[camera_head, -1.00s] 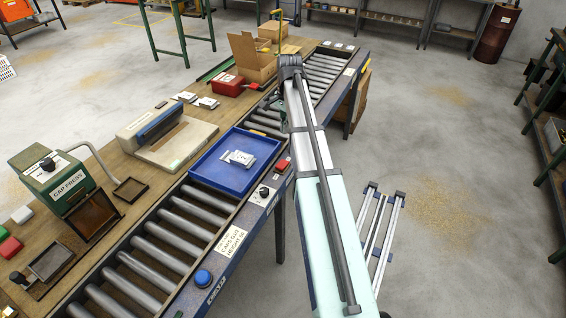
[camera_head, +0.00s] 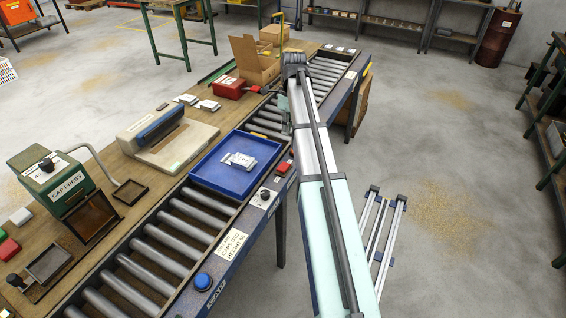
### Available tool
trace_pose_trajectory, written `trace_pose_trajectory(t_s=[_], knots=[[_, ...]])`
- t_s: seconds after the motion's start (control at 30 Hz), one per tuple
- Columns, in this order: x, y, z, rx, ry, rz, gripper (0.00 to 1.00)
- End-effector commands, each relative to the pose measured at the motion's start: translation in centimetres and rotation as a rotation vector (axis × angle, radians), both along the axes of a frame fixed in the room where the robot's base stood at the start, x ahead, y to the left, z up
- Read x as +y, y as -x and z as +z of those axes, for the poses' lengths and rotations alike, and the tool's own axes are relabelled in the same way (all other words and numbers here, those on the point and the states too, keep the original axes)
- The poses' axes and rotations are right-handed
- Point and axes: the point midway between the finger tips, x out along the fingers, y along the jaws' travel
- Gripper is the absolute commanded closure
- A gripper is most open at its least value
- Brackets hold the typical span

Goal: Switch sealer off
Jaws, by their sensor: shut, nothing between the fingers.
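The sealer appears to be the beige bench machine with a blue-grey bar (camera_head: 168,138). It stands on the wooden bench left of the roller conveyor, and no switch on it can be made out. My arm reaches up from the lower right over the conveyor's right edge, with its bend near the top centre. A small pale green-grey part of my arm shows just left of the long link, above the rollers. My gripper's fingers are hidden behind the arm. The sealer is well to the left of the arm.
A blue tray (camera_head: 205,175) with white packets sits on the rollers. A black knob (camera_head: 264,194) and a blue button (camera_head: 202,281) are on the conveyor's near rail. The cap press (camera_head: 55,180), a red box (camera_head: 228,87) and an open carton (camera_head: 252,68) stand on the bench.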

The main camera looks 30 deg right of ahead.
Motion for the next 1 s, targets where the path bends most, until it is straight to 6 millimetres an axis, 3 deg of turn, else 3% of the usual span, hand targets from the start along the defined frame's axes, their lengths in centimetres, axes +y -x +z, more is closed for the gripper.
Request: trace_pose_trajectory(t_s=[0.47,1.0], knots=[[0.2,0.2,-1.1,0.001,0.000,0.002,1.00],[1.7,1.3,-10.0,0.002,-0.001,0.003,1.00]])
